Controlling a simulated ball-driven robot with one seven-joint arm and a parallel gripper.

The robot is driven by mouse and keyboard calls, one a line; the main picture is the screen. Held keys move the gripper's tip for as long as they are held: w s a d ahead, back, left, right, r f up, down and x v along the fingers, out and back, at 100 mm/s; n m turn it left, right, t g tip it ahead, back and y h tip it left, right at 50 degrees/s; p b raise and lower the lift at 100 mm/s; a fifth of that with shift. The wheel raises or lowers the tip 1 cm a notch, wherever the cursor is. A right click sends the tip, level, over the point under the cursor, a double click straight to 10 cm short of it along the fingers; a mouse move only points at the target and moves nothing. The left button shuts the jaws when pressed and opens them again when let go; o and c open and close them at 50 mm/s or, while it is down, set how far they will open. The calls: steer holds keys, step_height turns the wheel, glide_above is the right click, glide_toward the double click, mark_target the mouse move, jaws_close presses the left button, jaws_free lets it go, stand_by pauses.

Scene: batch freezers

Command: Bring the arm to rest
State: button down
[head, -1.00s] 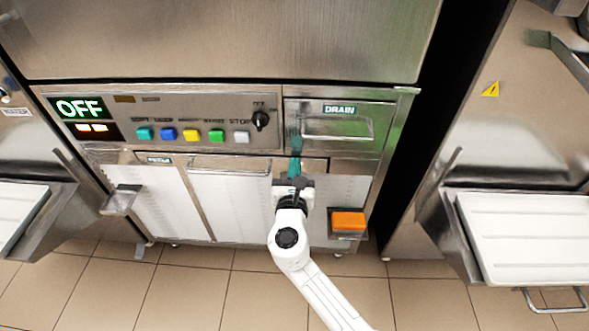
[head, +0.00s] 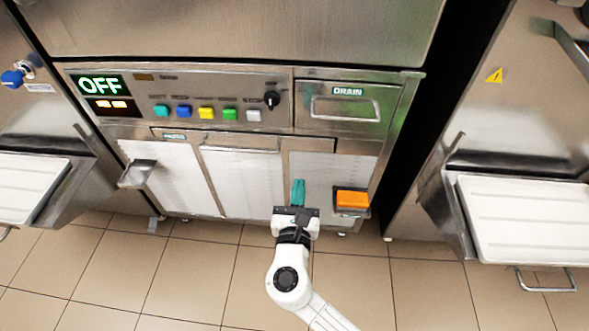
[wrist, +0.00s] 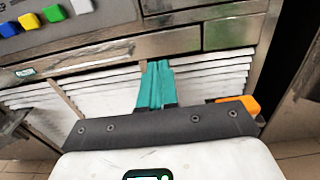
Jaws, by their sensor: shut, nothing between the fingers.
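My gripper (head: 298,192) is at the end of my white arm, low in front of the machine's white louvred panels. Its teal fingers are shut together with nothing between them. In the wrist view the teal fingers (wrist: 155,85) point toward the louvred front and lie close side by side. I cannot tell the exact gap between the fingertips and the panel, but no contact shows.
The freezer's control panel (head: 190,98) shows OFF above coloured buttons. A drain drawer (head: 345,108) with a handle and an orange block (head: 352,200) in a holder are at right. White trays stand on both sides (head: 530,220). Tiled floor (head: 180,270) is clear in front.

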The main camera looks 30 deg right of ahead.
steer(key=shift+s+a, duration=0.1)
steer(key=shift+s, duration=0.05)
steer(key=s+d+f+m+g, duration=0.5)
steer(key=s+d+m+g, duration=0.4)
steer(key=s+d+m, duration=0.55)
steer(key=s+a+f+m+g+y, duration=0.45)
steer(key=s+a+m+y, duration=0.55)
steer(key=m, duration=0.4)
step_height(320, 180, up, 16)
steer(key=s+p, duration=0.1)
steer(key=p, duration=1.5)
steer(key=shift+s+d+r+m+p, duration=0.2)
steer(key=shift+s+d+m+p, duration=0.1)
steer(key=shift+d+m+p, duration=0.1)
